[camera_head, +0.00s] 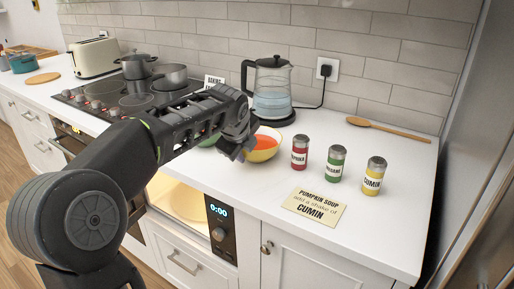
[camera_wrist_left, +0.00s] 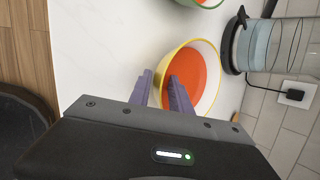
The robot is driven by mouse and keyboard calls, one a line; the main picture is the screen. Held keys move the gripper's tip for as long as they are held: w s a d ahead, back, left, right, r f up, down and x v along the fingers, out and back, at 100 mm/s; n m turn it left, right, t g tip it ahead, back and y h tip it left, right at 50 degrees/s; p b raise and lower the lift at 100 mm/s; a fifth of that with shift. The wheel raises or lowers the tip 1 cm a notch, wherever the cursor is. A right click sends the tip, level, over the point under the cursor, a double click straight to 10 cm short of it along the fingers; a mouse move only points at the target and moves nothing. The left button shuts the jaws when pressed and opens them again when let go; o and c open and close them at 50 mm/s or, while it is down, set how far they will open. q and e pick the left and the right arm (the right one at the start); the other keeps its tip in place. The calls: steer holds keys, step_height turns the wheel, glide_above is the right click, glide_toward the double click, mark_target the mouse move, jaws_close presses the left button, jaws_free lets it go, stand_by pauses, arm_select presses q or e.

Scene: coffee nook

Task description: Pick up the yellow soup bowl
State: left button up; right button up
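The yellow soup bowl (camera_head: 276,147) holds orange soup and stands upright on the white counter, partly hidden by my left gripper. My left gripper (camera_head: 243,150) is at the bowl's left side. In the left wrist view, the bowl (camera_wrist_left: 211,50) lies beyond the fingers. My left gripper (camera_wrist_left: 162,88) is open there, its two fingers apart. One finger is outside the bowl and the other overlaps the soup, with the yellow rim between them. I cannot tell whether either finger touches the bowl. My right gripper is not in view.
A green-rimmed bowl (camera_wrist_left: 207,2) is close by, mostly hidden in the head view. A glass kettle (camera_head: 271,90) stands behind. Red (camera_head: 300,153), green (camera_head: 335,164) and yellow (camera_head: 373,177) shakers stand to the right. A card (camera_head: 314,208) reads "Pumpkin soup add a shake of cumin".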

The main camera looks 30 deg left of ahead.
arm_select(q)
steer(key=shift+w+a+f, duration=0.15)
steer(key=shift+w+f, duration=0.15)
steer(key=shift+f, duration=0.1)
steer(key=shift+c, duration=0.4)
jaws_close()
steer(key=shift+r, duration=0.15)
stand_by(0.9)
